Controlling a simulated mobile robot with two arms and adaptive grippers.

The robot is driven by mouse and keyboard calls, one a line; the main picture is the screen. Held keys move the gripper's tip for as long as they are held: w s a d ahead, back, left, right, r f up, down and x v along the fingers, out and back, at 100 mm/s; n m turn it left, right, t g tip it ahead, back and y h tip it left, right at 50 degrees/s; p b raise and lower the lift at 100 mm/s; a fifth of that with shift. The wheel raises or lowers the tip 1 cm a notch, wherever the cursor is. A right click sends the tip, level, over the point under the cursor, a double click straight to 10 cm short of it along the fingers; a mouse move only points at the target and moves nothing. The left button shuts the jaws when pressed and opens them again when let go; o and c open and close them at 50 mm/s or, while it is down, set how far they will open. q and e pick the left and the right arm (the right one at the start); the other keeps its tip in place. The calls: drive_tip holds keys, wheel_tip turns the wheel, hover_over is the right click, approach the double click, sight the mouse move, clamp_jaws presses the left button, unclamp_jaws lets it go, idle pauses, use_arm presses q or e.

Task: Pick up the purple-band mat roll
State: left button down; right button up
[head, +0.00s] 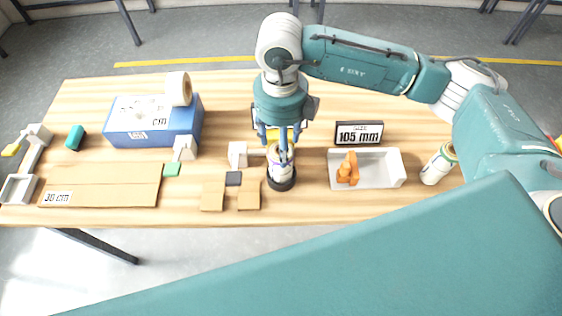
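The mat roll (281,174) is a white upright cylinder with a hint of purple near its top, on or in a round black base (281,185) near the table's front middle. My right gripper (284,155) points straight down over it. Its blue fingers overlap the roll's upper part and hide much of the band. I cannot tell whether the fingers press on the roll or only stand around it. My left gripper is not in view.
A white tray (395,168) with orange pieces, a "105 mm" sign (359,134) and a green-banded roll (438,164) are to the right. Left are a blue box (150,138) bearing another roll (179,88), and brown strips (110,185). My teal arm part covers the lower right.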

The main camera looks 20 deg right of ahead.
drive_tip(key=shift+f+p, duration=0.55)
drive_tip(key=shift+f, duration=0.05)
wheel_tip(320, 180, down, 4)
drive_tip(key=shift+d+f+p, duration=0.1)
drive_tip(key=shift+f+p, duration=0.15)
drive_tip(key=shift+p, duration=0.7)
drive_tip(key=shift+c, duration=0.5)
clamp_jaws()
